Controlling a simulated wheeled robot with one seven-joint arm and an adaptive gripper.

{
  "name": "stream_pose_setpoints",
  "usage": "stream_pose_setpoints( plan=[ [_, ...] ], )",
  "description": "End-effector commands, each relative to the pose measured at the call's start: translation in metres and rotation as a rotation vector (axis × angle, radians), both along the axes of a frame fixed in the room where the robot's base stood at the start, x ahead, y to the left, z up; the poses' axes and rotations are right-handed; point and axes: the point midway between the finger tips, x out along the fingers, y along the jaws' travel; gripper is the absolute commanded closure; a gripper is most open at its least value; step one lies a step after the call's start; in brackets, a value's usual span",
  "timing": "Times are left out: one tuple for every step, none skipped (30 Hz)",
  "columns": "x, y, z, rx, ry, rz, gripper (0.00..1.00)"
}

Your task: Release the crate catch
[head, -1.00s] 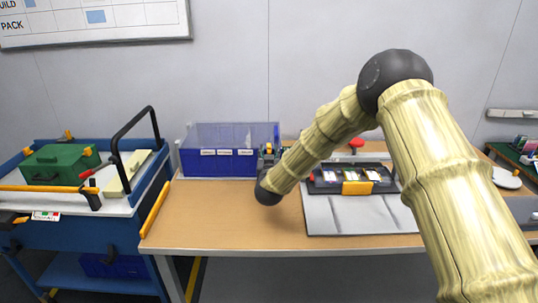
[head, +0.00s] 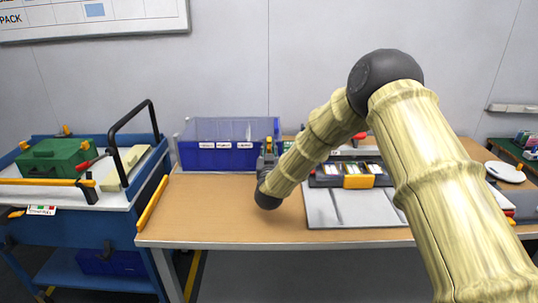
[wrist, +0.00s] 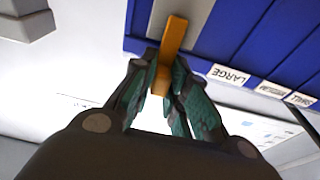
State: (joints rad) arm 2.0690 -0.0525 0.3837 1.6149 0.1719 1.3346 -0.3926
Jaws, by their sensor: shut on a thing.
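The blue crate (head: 215,158) stands at the back left of the workbench, with a clear upper part and white labels on its front. It also shows in the wrist view (wrist: 205,52), where a label reads LARGE. The orange catch (wrist: 172,45) is at the crate's blue edge in the wrist view. My gripper (wrist: 166,78) is shut on the catch, with one dark green finger on each side. In the head view my gripper (head: 267,161) is at the crate's front right end, and my arm partly hides it. I cannot tell whether the catch is released.
A grey mat (head: 350,211) with a dark tray of cells and an orange tab (head: 357,182) lies right of my gripper. A blue cart (head: 70,238) with a green case (head: 55,157) and black handle stands at the left.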

Motion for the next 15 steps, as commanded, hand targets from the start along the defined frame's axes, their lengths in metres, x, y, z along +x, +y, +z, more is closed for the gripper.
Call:
stream_pose_setpoints(
  plan=[
    [-0.0005, 0.0001, -0.0053, -0.002, -0.019, 0.000, 1.00],
    [-0.0009, 0.0001, -0.0050, -0.001, -0.030, 0.000, 1.00],
    [-0.0016, 0.0001, -0.0048, -0.001, -0.043, 0.001, 1.00],
    [-0.0019, 0.0002, -0.0046, 0.000, -0.051, 0.001, 1.00],
    [-0.0023, 0.0002, -0.0043, 0.000, -0.059, 0.001, 1.00],
    [-0.0027, 0.0001, -0.0036, 0.000, -0.067, 0.001, 1.00],
    [-0.0030, 0.0001, -0.0034, 0.001, -0.072, 0.001, 1.00],
    [-0.0031, 0.0001, -0.0030, 0.001, -0.075, 0.001, 1.00],
    [-0.0033, 0.0001, -0.0026, 0.001, -0.078, 0.001, 1.00],
    [-0.0033, 0.0001, -0.0024, 0.001, -0.080, 0.001, 1.00],
    [-0.0034, 0.0001, -0.0021, 0.001, -0.081, 0.001, 1.00],
    [-0.0034, 0.0001, -0.0018, 0.001, -0.081, 0.001, 1.00],
    [-0.0035, 0.0001, -0.0017, 0.001, -0.081, 0.001, 1.00],
    [-0.0035, 0.0001, -0.0017, 0.001, -0.081, 0.001, 1.00],
    [-0.0035, 0.0001, -0.0018, 0.001, -0.080, 0.001, 1.00]
  ],
)
